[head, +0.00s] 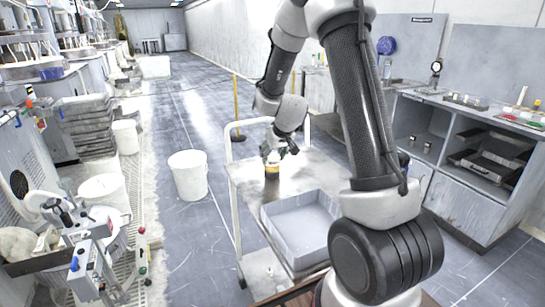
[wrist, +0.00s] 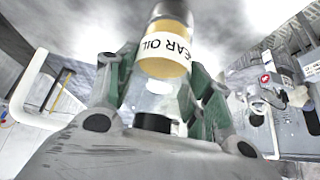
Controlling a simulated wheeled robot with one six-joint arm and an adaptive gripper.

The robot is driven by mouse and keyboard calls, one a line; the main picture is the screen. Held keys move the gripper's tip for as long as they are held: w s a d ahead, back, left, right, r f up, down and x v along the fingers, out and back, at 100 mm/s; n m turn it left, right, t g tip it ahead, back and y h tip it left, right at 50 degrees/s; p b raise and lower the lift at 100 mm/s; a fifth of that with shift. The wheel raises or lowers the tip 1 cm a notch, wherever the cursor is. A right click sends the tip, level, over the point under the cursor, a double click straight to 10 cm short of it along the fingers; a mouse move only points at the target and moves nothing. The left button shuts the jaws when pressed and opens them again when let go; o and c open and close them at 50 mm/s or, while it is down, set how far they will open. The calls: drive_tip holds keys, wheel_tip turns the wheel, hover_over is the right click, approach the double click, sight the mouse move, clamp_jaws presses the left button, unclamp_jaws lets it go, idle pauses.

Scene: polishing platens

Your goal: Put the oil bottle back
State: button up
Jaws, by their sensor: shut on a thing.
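The oil bottle (head: 272,170) shows in the head view as a small yellow and pale shape at the far end of the cart top (head: 240,170). In the wrist view the bottle (wrist: 165,62) is clear with amber oil and a white label reading "EAR OIL", its first letter cut off. My gripper (head: 275,153) is shut on the bottle from above, with the green-padded fingers (wrist: 161,82) on both sides of it. The bottle looks upright. I cannot tell whether its base touches the cart top or hangs just above it.
A grey open tray (head: 268,222) sits on the nearer part of the cart. A white bucket (head: 190,180) stands on the floor left of the cart. A workbench (head: 465,185) with shelves is at the right.

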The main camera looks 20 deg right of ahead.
drive_tip(key=shift+f, duration=0.45)
drive_tip(key=o, duration=1.4)
drive_tip(key=shift+f, duration=0.1)
drive_tip(key=s+a+f+v, duration=0.1)
drive_tip(key=s+f+v, duration=0.1)
drive_tip(key=v, duration=1.1)
drive_tip(key=s+a+f+v, duration=0.1)
drive_tip(key=s+v, duration=0.2)
drive_tip(key=v, duration=1)
drive_tip(key=s+r+g, duration=0.1)
drive_tip(key=s+g, duration=0.1)
drive_tip(key=s, duration=1.5)
drive_tip(key=shift+r, duration=0.35)
drive_tip(key=shift+s, duration=0.1)
